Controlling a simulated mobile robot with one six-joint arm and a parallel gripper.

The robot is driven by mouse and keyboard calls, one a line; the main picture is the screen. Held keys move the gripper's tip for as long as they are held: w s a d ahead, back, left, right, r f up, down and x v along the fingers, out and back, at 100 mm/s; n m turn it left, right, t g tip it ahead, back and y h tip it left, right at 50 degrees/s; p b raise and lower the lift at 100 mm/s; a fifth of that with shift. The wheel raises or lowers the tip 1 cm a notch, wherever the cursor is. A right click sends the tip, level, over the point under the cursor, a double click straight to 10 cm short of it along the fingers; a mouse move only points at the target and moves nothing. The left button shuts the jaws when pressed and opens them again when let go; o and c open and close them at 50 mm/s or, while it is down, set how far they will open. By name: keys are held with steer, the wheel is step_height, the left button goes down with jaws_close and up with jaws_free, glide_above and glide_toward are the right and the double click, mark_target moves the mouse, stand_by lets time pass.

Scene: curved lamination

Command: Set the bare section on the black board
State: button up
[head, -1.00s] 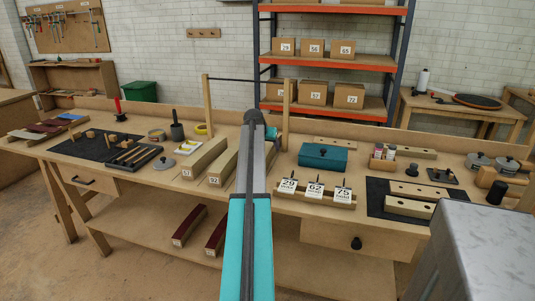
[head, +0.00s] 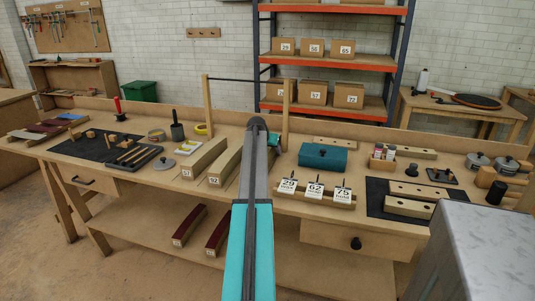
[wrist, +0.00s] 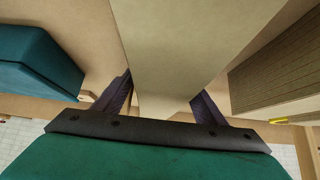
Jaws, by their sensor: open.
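A plain beige section (wrist: 175,50) runs down the middle of the wrist view, between the two dark fingers of my gripper (wrist: 160,92). The fingers are open, one on each side of it; I cannot tell whether they touch it. In the head view my arm covers most of this spot and hides the gripper's fingers. A black board (head: 376,208) lies flat at the bench's right, with two drilled wooden blocks on it. Another black sheet (head: 78,148) lies at the left under tools. I cannot tell which one the task means.
Long blocks labelled 57 (head: 203,158) and 92 (head: 225,166) lie left of my arm. A teal box (head: 322,157) and number cards 29, 62 and 75 (head: 315,190) stand to its right. Two upright posts (head: 208,105) with a crossbar rise behind.

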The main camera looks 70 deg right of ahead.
jaws_close()
steer(key=shift+r, duration=0.1)
stand_by(0.4)
steer(key=shift+w+r, duration=0.1)
steer(key=shift+r, duration=4.9)
